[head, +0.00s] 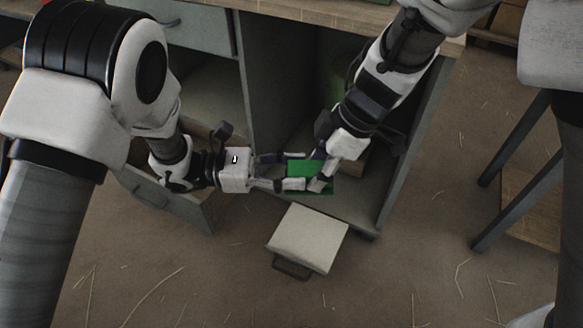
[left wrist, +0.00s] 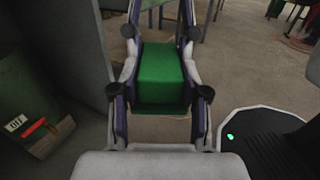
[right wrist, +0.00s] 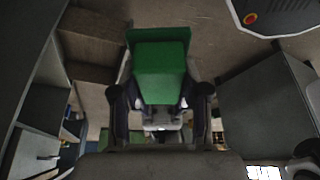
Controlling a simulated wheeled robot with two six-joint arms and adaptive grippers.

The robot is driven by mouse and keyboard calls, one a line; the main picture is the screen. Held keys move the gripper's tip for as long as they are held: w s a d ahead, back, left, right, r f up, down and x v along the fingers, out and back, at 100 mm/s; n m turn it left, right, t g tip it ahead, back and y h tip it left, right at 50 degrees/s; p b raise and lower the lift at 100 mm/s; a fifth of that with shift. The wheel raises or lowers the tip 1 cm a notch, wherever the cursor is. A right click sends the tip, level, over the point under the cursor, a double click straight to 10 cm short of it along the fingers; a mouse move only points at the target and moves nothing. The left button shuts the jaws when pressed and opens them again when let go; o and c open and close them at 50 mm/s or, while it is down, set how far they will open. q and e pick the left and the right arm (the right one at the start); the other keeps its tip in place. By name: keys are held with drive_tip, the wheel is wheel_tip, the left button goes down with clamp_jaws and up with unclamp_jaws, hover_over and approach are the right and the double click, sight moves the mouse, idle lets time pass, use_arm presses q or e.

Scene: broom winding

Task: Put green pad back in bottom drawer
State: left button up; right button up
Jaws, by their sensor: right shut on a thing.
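The green pad (head: 301,168) is a block with a wider flat edge, held in the air in front of the open cabinet. My right gripper (head: 322,180) is shut on it; it also shows between those fingers in the right wrist view (right wrist: 160,70). My left gripper (head: 296,172) reaches it from the left, its fingers parted on either side of the pad (left wrist: 160,70); whether they touch it I cannot tell. A low drawer (head: 165,197) with a handle stands pulled out at the cabinet's lower left. My left arm partly hides it, so its inside is mostly hidden.
The grey cabinet (head: 285,75) has an open right compartment and an upper drawer (head: 195,22) at left. A pale box-like object with a dark handle (head: 308,238) sits below the pad, in front of the cabinet. Dark legs (head: 515,190) stand at right. The floor in front is mostly clear, with straw.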

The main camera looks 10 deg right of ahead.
drive_tip(key=o, duration=1.2)
